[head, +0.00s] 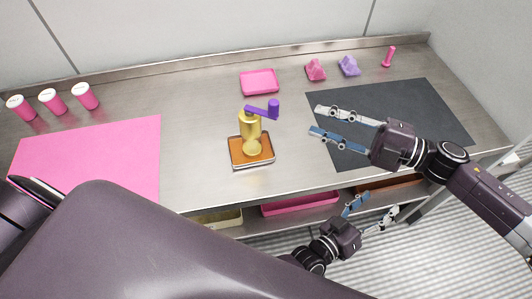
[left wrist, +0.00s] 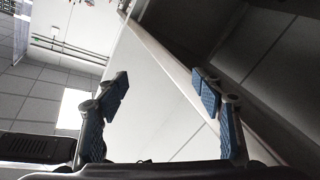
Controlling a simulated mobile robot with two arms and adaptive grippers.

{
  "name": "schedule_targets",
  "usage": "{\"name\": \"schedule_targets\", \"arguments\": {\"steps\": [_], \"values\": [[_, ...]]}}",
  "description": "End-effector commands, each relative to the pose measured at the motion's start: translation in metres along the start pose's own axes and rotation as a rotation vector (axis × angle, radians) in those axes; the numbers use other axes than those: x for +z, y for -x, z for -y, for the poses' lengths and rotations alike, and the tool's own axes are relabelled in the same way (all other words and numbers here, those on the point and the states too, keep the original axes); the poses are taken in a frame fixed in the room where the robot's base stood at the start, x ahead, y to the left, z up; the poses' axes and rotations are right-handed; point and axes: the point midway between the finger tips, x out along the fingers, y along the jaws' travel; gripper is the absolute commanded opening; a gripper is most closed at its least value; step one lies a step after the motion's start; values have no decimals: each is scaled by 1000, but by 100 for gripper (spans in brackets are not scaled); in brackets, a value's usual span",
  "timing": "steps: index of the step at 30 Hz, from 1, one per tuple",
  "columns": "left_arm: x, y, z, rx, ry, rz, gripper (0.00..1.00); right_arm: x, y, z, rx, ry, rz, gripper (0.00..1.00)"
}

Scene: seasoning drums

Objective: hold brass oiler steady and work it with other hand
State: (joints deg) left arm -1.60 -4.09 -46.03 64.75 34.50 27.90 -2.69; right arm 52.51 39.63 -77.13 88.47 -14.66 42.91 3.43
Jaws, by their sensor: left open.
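The brass oiler (head: 251,135) stands upright in the head view, with a gold body and a purple crank arm (head: 262,110) on top. The arm points right and ends in an upright knob. The oiler stands on a small orange-brown tray (head: 238,158). My right gripper (head: 315,119) is open and empty above the counter, right of the oiler and clear of it. My left gripper (head: 376,206) is open and empty, low in front of the counter's front edge. Its spread fingers (left wrist: 160,92) show in the left wrist view with nothing between them.
Pink (head: 100,160) and dark grey (head: 410,115) mats lie left and right on the steel counter. Several pink shakers (head: 52,101) stand far left. A pink tray (head: 259,81), pink and purple blocks (head: 349,66) and a pink peg (head: 389,56) stand behind. Bins sit under the counter.

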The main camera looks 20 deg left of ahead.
Motion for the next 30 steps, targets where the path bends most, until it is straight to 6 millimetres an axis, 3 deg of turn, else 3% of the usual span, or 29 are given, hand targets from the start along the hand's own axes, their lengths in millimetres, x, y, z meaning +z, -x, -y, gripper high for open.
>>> {"name": "schedule_targets", "arguments": {"steps": [1, 2, 4, 9, 15, 21, 30], "values": [[-24, -8, -20, 26, 49, -67, 62, 0, 0, 0, 0, 0, 0, 29], [-41, -10, -27, 32, 102, -114, 62, 0, 0, 0, 0, 0, 0, 29], [-80, -8, -26, 21, 268, -240, 62, 0, 0, 0, 0, 0, 0, 29], [-158, 22, 24, -26, 701, -554, 62, 0, 0, 0, 0, 0, 0, 29], [-222, 84, 90, 7, 1132, -955, 62, 0, 0, 0, 0, 0, 0, 29], [-244, 136, 131, 149, 1508, -1304, 62, 0, 0, 0, 0, 0, 0, 29], [-235, 178, 157, 429, 1894, -1681, 62, 0, 0, 0, 0, 0, 0, 29]]}}
